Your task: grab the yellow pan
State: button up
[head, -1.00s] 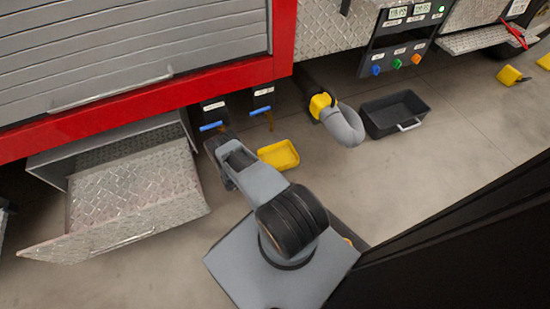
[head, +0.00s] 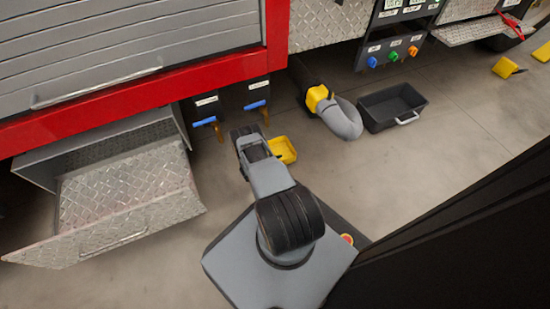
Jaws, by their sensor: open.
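The yellow pan (head: 286,149) lies on the concrete floor in the head view, below the red-trimmed truck side. My arm covers the left part of the pan. My gripper (head: 243,134) is at the dark far end of my arm, just left of the pan in the picture. It is open, though its fingers are hard to make out from above. I see no contact with the pan; the height between them cannot be told.
Two blue-handled valves (head: 255,105) hang just beyond my gripper. An open diamond-plate drawer (head: 125,200) juts out at left. A grey hose elbow (head: 345,122) and a black bin (head: 393,106) are right of the pan. Floor lies clear at lower right of the bin.

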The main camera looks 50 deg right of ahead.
jog(key=shift+d, duration=0.15)
jog(key=shift+c, duration=0.3)
grip_shut()
dwell(0.3)
